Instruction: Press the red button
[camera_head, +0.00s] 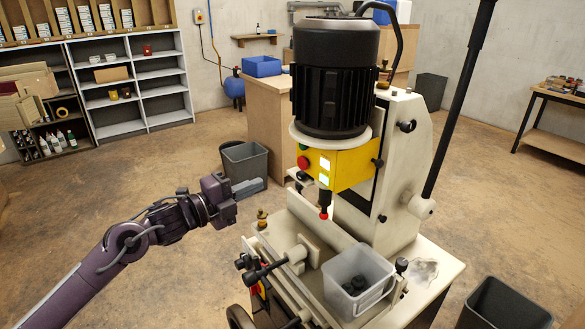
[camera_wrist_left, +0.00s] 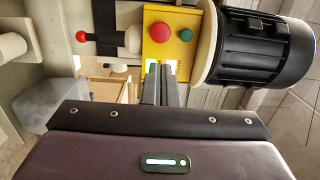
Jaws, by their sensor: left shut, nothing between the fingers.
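The red button (camera_head: 303,162) is a round red cap on the left side of the yellow control box (camera_head: 345,168) of the drill machine. In the left wrist view the red button (camera_wrist_left: 159,33) faces me, with a green button (camera_wrist_left: 187,35) to its right. My left gripper (camera_head: 257,185) is shut and empty, left of the control box and apart from it. In the left wrist view its closed fingers (camera_wrist_left: 163,75) point toward the yellow panel, just below the red button in the picture. My right gripper is not in view.
A red-tipped knob (camera_head: 323,215) hangs below the control box. The black motor (camera_head: 335,80) stands above it. A clear bin (camera_head: 357,280) sits on the machine table. A grey waste bin (camera_head: 245,162) stands behind my gripper. Open floor lies to the left.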

